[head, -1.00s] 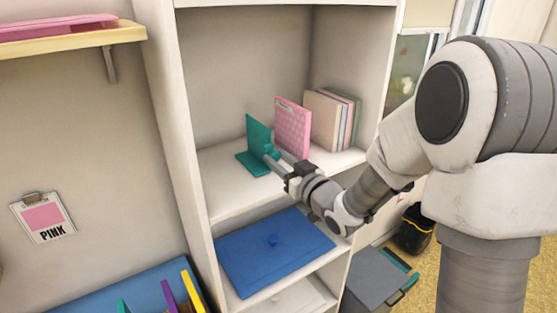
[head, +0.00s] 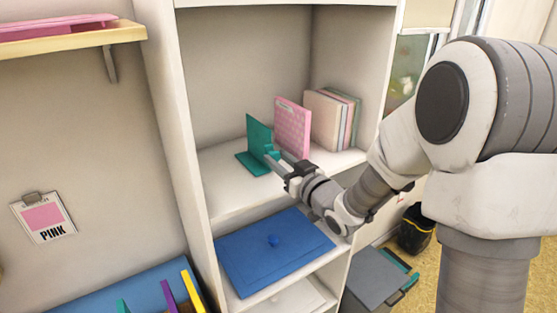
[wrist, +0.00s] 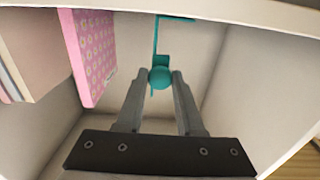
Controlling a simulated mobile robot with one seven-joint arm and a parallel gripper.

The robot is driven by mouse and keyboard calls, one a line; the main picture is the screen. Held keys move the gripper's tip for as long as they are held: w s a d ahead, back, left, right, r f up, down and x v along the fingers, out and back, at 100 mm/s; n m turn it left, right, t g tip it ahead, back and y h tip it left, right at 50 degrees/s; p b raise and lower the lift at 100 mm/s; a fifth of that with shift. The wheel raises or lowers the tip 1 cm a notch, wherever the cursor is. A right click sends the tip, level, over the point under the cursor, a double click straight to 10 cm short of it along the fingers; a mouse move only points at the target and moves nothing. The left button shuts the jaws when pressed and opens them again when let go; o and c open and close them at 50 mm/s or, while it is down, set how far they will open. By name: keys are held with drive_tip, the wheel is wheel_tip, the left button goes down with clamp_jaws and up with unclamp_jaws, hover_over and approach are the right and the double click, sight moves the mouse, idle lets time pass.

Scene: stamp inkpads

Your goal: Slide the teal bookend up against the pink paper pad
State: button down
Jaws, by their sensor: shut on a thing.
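The teal bookend (head: 258,138) stands upright on the white shelf, its base plate extending to the left. In the wrist view the teal bookend (wrist: 175,40) ends in a round knob, and my gripper (wrist: 161,82) is shut on that knob. In the head view my gripper (head: 277,162) reaches in from the front right. The pink paper pad (head: 292,128) stands upright to the right of the bookend, with a gap between them. The pink paper pad (wrist: 90,50) is left of the bookend in the wrist view, apart from it.
Several pale pads or books (head: 328,120) stand right of the pink pad. The shelf board (head: 230,200) is clear in front and left. A blue case (head: 272,255) lies on the shelf below. A clipboard marked PINK (head: 44,217) hangs on the left wall.

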drive_tip(key=w+d, duration=0.3)
drive_tip(key=d, duration=0.2)
drive_tip(key=w+d, duration=0.4)
drive_tip(key=d, duration=0.1)
drive_tip(key=w+d+b, duration=0.1)
drive_tip(key=w+d, duration=0.2)
drive_tip(key=d, duration=0.2)
drive_tip(key=shift+w+d, duration=0.2)
drive_tip(key=shift+d, duration=0.05)
drive_tip(key=c, duration=0.5)
unclamp_jaws()
drive_tip(key=shift+c, duration=0.2)
drive_tip(key=b+v, duration=0.2)
drive_tip(key=v, duration=1.5)
drive_tip(key=shift+s+b, duration=0.2)
drive_tip(key=shift+b, duration=0.15)
drive_tip(key=shift+d, duration=0.1)
drive_tip(key=shift+r, duration=0.1)
